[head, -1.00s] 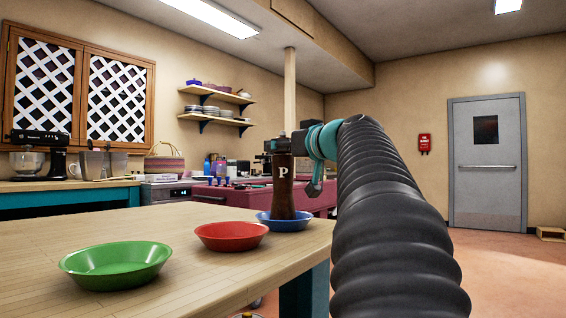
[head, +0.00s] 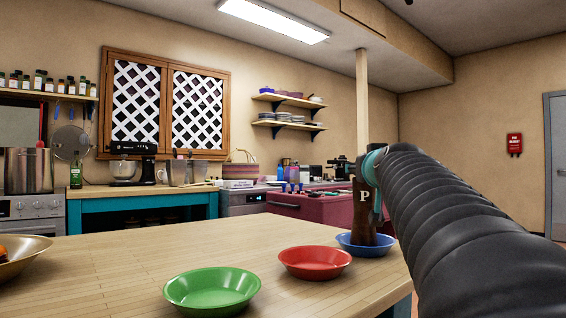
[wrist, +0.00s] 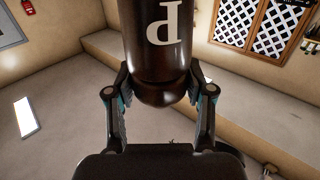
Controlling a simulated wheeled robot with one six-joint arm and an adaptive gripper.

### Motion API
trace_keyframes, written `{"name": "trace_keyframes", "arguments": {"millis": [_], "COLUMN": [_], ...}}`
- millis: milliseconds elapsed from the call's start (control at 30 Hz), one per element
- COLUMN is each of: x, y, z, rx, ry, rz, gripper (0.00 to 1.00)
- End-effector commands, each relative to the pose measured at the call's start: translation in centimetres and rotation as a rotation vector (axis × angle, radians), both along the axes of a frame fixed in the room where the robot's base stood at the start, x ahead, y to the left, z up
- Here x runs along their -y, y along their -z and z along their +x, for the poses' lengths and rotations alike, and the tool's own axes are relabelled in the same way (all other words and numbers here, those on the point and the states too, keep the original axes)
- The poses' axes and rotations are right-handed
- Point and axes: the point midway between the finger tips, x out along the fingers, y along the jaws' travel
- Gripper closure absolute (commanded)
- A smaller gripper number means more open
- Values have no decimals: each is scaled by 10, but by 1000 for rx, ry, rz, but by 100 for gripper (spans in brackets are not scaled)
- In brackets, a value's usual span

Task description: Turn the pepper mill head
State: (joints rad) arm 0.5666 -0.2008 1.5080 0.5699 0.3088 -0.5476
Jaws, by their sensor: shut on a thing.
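The pepper mill is dark brown with a white letter P (head: 365,212). In the head view its lower end is at the blue bowl (head: 346,243) near the table's right end; I cannot tell whether it stands in the bowl or over it. In the wrist view the mill hangs upside down in the picture, with its rounded head (wrist: 163,92) between the two fingers. My gripper (wrist: 160,97) is shut on that head. In the head view the gripper is mostly hidden behind my dark ribbed arm, with teal parts beside the mill.
A red bowl (head: 315,262) and a green bowl (head: 212,290) sit left of the mill on the wooden table (head: 150,255). A brass-coloured bowl (head: 18,262) stands at the far left edge. The table between is clear. A counter with a mixer (head: 125,168) is behind.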

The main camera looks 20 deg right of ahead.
Motion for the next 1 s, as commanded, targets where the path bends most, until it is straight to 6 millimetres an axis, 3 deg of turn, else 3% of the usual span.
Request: {"name": "trace_keyframes", "arguments": {"millis": [967, 1000], "x": [0, 0], "y": [2, 2], "z": [1, 1], "rx": [-3, -3], "ry": [39, 39], "rz": [1, 1], "gripper": [82, 37]}}
